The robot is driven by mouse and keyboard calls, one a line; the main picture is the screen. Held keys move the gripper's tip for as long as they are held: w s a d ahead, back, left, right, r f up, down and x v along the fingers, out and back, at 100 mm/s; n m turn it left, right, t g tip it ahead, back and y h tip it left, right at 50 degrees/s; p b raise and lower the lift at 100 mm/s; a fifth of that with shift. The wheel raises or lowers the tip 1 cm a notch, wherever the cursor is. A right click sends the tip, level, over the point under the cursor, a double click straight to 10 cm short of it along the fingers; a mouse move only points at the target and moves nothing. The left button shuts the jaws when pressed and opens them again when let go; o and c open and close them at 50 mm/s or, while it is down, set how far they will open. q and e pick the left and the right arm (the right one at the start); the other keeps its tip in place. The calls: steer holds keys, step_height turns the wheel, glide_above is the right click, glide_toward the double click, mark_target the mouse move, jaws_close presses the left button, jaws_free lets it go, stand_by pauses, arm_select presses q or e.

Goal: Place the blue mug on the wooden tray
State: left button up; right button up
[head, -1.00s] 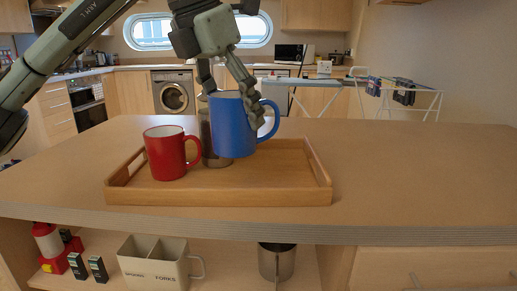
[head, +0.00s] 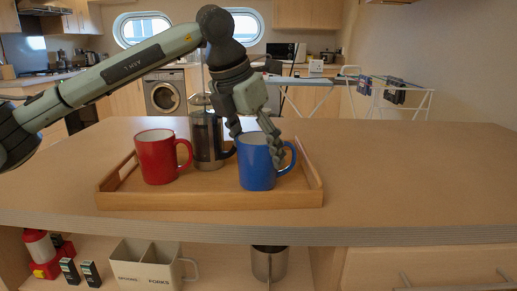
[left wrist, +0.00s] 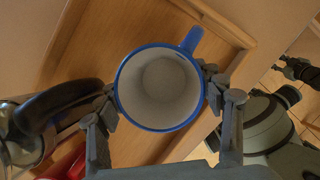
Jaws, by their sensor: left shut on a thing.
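The blue mug (head: 257,168) is upright within the right part of the wooden tray (head: 210,201), its base at or very near the tray floor; I cannot tell whether it touches. My left gripper (head: 257,146) is above it and shut on its body, with a finger on either side. In the left wrist view the mug (left wrist: 160,88) is seen from above, empty, between the fingertips, its handle pointing up and right. My right gripper does not show in the head view.
A red mug (head: 157,158) stands in the tray's left part. A dark metal-and-glass press (head: 207,140) stands between the mugs, close to the blue one. The counter (head: 420,170) right of the tray is clear. A cutlery holder (head: 145,265) sits on the shelf below.

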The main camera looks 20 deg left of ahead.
arm_select(q)
steer(key=shift+f, duration=0.1)
steer(key=o, duration=1.1)
steer(key=shift+o, duration=0.2)
steer(key=v, duration=1.2)
